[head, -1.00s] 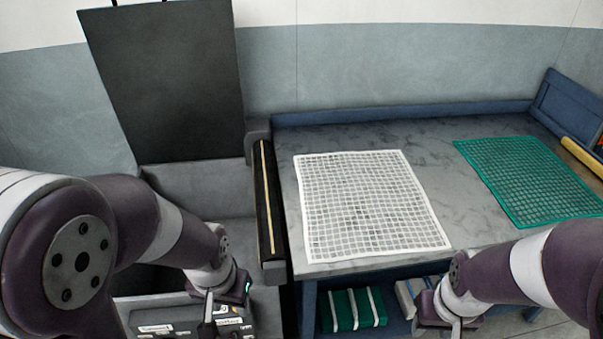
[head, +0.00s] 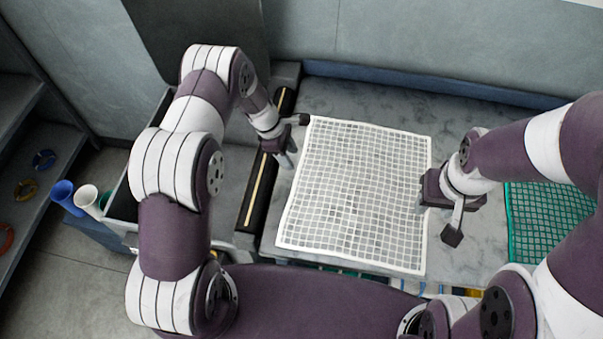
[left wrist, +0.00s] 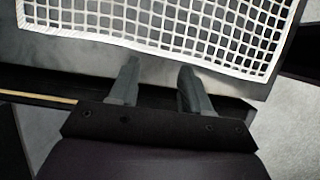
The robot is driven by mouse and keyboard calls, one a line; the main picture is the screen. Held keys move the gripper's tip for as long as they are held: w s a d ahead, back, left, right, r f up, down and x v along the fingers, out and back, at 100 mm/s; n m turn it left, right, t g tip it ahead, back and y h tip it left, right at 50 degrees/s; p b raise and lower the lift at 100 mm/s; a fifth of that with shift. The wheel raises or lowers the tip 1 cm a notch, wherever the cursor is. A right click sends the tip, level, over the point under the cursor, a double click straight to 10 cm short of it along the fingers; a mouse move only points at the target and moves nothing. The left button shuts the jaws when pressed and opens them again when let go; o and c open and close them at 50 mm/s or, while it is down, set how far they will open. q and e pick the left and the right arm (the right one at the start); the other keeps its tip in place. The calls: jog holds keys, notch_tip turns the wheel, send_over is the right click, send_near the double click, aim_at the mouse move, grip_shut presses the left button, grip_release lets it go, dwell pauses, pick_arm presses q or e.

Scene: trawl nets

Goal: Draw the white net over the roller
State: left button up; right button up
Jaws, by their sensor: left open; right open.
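The white net (head: 360,190) lies flat on the grey worktable. The roller (head: 257,188) is a dark bar with a yellow stripe along the table's left edge, left of the net and apart from it; my left arm hides part of it. My left gripper (head: 289,158) is open and empty near the net's left edge, by the roller. In the left wrist view its parted fingers (left wrist: 157,82) point at the net's edge (left wrist: 120,38), with no mesh visibly between them. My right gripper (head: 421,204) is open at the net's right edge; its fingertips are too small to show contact.
A green net (head: 545,215) lies at the right of the table, partly hidden by my right arm. An open grey bin (head: 122,210) stands left of the roller. A blue ledge (head: 430,85) closes the table's back. Shelves with coloured rings (head: 43,160) stand at far left.

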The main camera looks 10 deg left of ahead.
aim_at(302, 176)
pick_arm(q)
jog(key=b+x, duration=0.2)
jog(key=x, duration=0.1)
jog(key=b+x, duration=0.2)
jog(key=x, duration=0.2)
jog(key=shift+a, duration=0.25)
jog(key=shift+d+f+b, duration=0.25)
jog(key=shift+f+b, duration=0.1)
jog(key=shift+b, duration=0.05)
jog(key=shift+s, duration=0.1)
grip_shut()
